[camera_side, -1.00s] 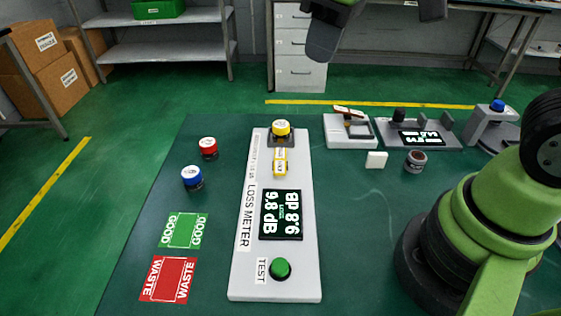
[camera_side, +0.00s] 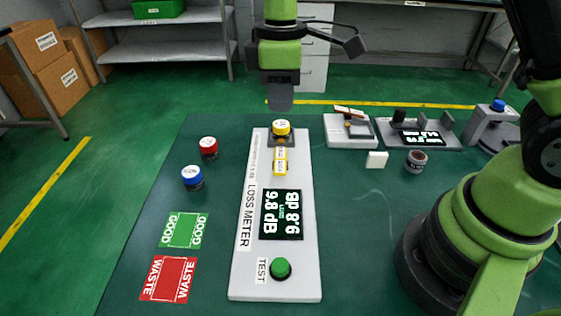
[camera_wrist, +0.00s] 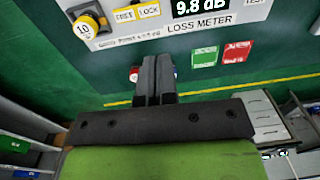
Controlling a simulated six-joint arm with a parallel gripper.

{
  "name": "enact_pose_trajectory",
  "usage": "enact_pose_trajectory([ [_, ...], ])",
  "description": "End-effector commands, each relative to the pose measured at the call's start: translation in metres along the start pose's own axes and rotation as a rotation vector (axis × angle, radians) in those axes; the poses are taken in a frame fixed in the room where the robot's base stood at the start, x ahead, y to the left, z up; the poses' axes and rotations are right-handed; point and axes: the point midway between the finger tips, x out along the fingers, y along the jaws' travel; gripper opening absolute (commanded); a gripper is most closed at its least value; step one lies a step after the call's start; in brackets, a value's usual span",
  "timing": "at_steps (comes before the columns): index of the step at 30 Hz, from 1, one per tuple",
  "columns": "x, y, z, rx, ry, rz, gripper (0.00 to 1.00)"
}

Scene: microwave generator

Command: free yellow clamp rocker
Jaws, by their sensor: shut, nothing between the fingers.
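The yellow clamp rocker (camera_side: 281,161) lies on the white loss meter (camera_side: 246,277), below a yellow-topped round part (camera_side: 281,128). In the wrist view the rocker (camera_wrist: 137,12) shows two yellow labels, one reading LOCK; the other is hard to read. The yellow round part (camera_wrist: 86,27) beside it reads 10. The meter display (camera_side: 281,215) reads 9.8 dB. My gripper (camera_side: 279,108) hangs above the far end of the meter, apart from the rocker. In the wrist view its dark fingers (camera_wrist: 156,78) are together with nothing between them.
A green TEST button (camera_side: 280,269) is at the meter's near end. Red (camera_side: 208,148) and blue (camera_side: 192,178) capped parts stand at left, above the GOOD (camera_side: 184,231) and WASTE (camera_side: 169,279) mats. A white block (camera_side: 376,160), a small fixture (camera_side: 349,130) and a grey cylinder (camera_side: 416,161) stand at right.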

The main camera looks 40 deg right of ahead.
Motion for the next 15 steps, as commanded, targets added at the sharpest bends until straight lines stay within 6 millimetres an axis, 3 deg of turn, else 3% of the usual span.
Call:
enact_pose_trajectory([
  [5, 0.026, -0.001, 0.001, 0.000, -0.006, -0.004, 0.00],
  [15, 0.098, -0.001, 0.001, 0.002, -0.006, -0.005, 0.00],
])
